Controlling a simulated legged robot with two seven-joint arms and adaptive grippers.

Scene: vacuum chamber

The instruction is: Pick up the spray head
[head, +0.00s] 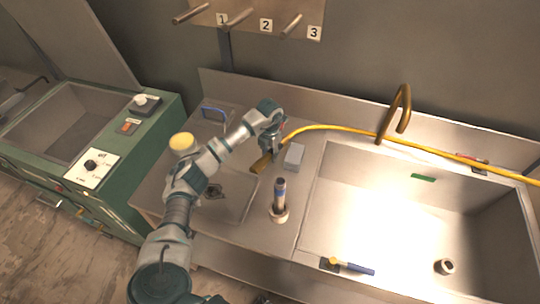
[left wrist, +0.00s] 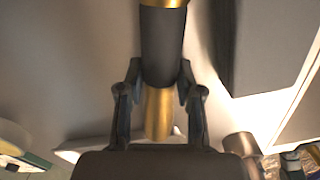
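The spray head shows in the left wrist view as a dark cylinder (left wrist: 162,45) with brass-coloured ends. In the head view its brass end (head: 262,163) sticks out at the lower left of my left gripper (head: 273,146). In the left wrist view the two fingers of my left gripper (left wrist: 161,80) lie close against both sides of the dark part, seemingly closed on it. A yellow hose (head: 340,129) runs from beside the gripper to the right. I cannot tell whether the spray head touches the bench. My right gripper is not in view.
A grey box (head: 294,156) stands just right of the gripper. A dark upright tool (head: 280,195) stands in a round holder in front. A deep sink (head: 330,215) with a brass faucet (head: 402,105) lies right. A blue-handled brush (head: 355,268) rests on its front edge.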

